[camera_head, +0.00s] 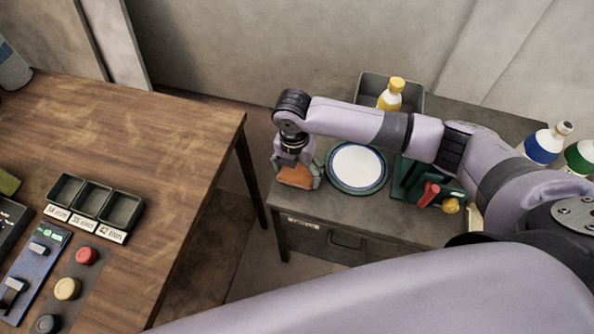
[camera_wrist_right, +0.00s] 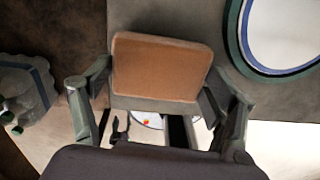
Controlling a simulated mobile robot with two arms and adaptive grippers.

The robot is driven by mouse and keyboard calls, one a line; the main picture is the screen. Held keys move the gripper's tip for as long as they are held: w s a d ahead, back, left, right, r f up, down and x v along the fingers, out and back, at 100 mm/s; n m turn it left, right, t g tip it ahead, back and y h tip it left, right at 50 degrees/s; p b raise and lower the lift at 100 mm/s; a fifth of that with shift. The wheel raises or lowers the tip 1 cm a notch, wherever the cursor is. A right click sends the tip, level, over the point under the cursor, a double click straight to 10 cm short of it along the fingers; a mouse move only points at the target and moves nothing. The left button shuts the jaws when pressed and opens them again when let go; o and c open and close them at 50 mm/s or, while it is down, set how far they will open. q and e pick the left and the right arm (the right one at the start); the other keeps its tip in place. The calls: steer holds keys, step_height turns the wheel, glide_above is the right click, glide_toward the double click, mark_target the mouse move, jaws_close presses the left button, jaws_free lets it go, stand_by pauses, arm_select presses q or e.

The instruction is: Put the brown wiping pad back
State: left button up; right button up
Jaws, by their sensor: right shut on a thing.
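The brown wiping pad (camera_head: 295,177) is at the left end of the grey side table (camera_head: 330,222). My right gripper (camera_head: 297,167) is shut on it, with a finger on each side. In the right wrist view the pad (camera_wrist_right: 160,66) shows its flat brown face and a pale grey lower edge between the fingers. Behind it the table's edge and the floor show, so the pad is around the table's left edge. I cannot tell whether it touches the table. My left gripper is not in view.
A round plate (camera_head: 357,167) with a blue ring and green rim lies just right of the pad. A grey bin (camera_head: 365,91) with a yellow-capped bottle (camera_head: 391,94) stands behind. A green rack (camera_head: 410,180) is farther right. A wooden table (camera_head: 160,160) stands left across a gap.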

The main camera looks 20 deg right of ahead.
mark_target(295, 172)
steer(key=shift+f, duration=0.5)
steer(key=shift+f, duration=0.15)
steer(key=o, duration=1.5)
steer(key=shift+c, duration=0.2)
step_height(295, 172, up, 12)
steer(key=shift+w+a, duration=0.15)
steer(key=shift+w, duration=0.05)
